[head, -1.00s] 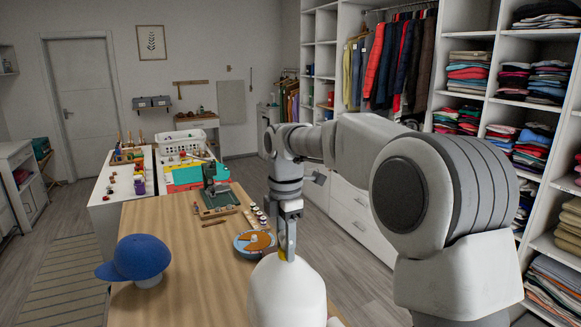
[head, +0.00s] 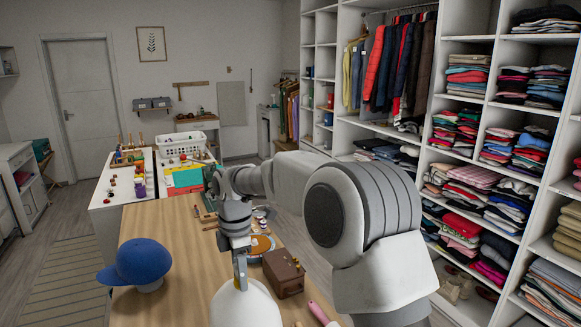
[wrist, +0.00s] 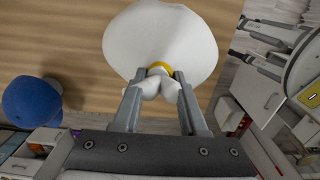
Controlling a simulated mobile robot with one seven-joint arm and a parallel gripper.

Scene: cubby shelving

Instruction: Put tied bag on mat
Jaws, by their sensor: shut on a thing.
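The tied bag (head: 246,306) is white and rounded, with its bottom cut off by the lower edge of the head view. In the wrist view the bag (wrist: 160,35) has a yellow tie around its neck. My gripper (head: 240,284) points down and is shut on the bag's neck. Its fingers (wrist: 160,75) are on both sides of the gathered top in the wrist view. The bag is over the wooden table; I cannot tell whether it touches it. I cannot clearly make out which thing is the mat.
A blue cap (head: 138,262) on a white stand is left of the bag on the wooden table (head: 180,225). A brown box (head: 284,273) and a pink-handled thing (head: 319,312) are at right. A round plate-like thing (head: 262,243) is partly hidden behind my arm. Clothes shelves line the right.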

